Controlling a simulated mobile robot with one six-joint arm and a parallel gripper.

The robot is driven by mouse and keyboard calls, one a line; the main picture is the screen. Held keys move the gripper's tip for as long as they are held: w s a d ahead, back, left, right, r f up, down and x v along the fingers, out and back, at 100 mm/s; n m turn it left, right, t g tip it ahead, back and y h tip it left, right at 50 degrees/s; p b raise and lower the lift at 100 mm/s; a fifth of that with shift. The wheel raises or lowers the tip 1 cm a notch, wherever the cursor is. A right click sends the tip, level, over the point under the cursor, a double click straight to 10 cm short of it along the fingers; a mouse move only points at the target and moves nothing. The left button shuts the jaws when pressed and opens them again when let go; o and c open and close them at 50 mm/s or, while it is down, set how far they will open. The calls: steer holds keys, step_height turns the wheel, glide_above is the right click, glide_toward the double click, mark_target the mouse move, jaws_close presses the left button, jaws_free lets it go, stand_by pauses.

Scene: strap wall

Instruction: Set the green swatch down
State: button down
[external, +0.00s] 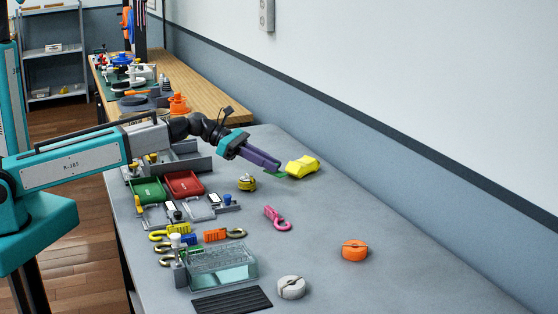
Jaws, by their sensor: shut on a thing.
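My gripper (276,167) reaches out over the far part of the grey table, its purple fingers pointing right. It is shut on the green swatch (284,175), of which only a small flat green piece shows at the fingertips. The rest of the swatch is hidden by the fingers. A yellow block-like thing (303,167) lies just right of the fingertips, very close to the swatch. I cannot tell whether the swatch touches it or the table.
A yellow roll (247,183) sits below my gripper. A pink hook (278,218), an orange roll (355,250) and a white roll (291,287) lie nearer. Green (149,190) and red (184,184) trays and a clear bin (222,267) stand left. The table's right side is mostly clear.

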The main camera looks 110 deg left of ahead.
steer(key=s+a+y, duration=0.1)
steer(key=s+a, duration=0.2)
steer(key=s+a+n+y, duration=0.1)
steer(key=s+a, duration=0.1)
steer(key=s, duration=0.1)
steer(key=s+a+n+y, duration=0.1)
steer(key=s+a, duration=0.2)
steer(key=shift+s+a+r, duration=0.1)
steer(key=shift+s+a, duration=0.2)
steer(key=shift+s, duration=0.05)
steer(key=s+a+n+y, duration=0.1)
steer(key=s+a, duration=0.1)
steer(key=s, duration=0.2)
steer(key=s+a+g, duration=0.1)
steer(key=s+a, duration=0.2)
steer(key=s, duration=0.1)
steer(key=s+a+n+y, duration=0.1)
steer(key=s+a, duration=0.2)
steer(key=s, duration=0.1)
steer(key=shift+s+r+n+g+y+p, duration=0.1)
steer(key=shift+s+n+g+y+p, duration=0.1)
steer(key=shift+n+g+y+p, duration=0.15)
steer(key=shift+w+a, duration=0.1)
steer(key=p, duration=0.1)
glide_above(266, 148)
steer(key=shift+w+f, duration=0.15)
steer(key=shift+f, duration=0.65)
steer(key=shift+f+p, duration=0.35)
steer(key=shift+f, duration=1.35)
steer(key=shift+f, duration=0.15)
